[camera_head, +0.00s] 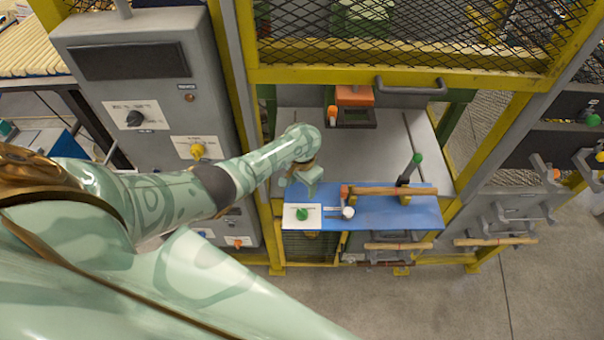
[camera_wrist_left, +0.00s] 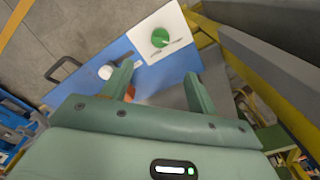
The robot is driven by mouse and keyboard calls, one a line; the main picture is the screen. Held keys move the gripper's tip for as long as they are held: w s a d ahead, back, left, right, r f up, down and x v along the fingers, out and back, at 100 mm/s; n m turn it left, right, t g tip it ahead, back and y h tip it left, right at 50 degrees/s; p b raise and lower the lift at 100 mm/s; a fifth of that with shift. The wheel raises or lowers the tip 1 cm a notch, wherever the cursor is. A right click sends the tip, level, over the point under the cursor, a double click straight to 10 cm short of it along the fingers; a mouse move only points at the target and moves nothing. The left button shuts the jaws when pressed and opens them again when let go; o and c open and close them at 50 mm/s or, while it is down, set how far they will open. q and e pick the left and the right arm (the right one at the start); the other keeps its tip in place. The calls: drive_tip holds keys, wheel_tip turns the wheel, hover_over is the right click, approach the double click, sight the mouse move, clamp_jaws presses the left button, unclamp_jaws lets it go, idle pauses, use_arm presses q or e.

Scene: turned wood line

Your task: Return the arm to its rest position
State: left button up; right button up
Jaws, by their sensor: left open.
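My left arm (camera_head: 165,195), pale green with darker patterns, reaches in from the left toward the blue panel (camera_head: 400,216). My left gripper (camera_head: 303,182) is above the panel's left end, near the white plate with a green knob (camera_head: 302,214). In the left wrist view my two fingers (camera_wrist_left: 160,76) stand apart with nothing held between them. Beyond them are the green knob (camera_wrist_left: 160,38) and a white ball knob (camera_wrist_left: 105,72). I cannot tell the exact gap between the fingers and the panel. My right gripper is out of view.
A wooden bar (camera_head: 390,191) and a green-tipped lever (camera_head: 416,160) are right of my gripper on the panel. A yellow-framed mesh guard (camera_head: 400,75) stands behind. A grey control cabinet (camera_head: 130,80) stands at left. The floor (camera_head: 430,300) in front is clear.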

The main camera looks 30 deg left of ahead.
use_arm(q)
drive_tip(key=shift+r, duration=0.45)
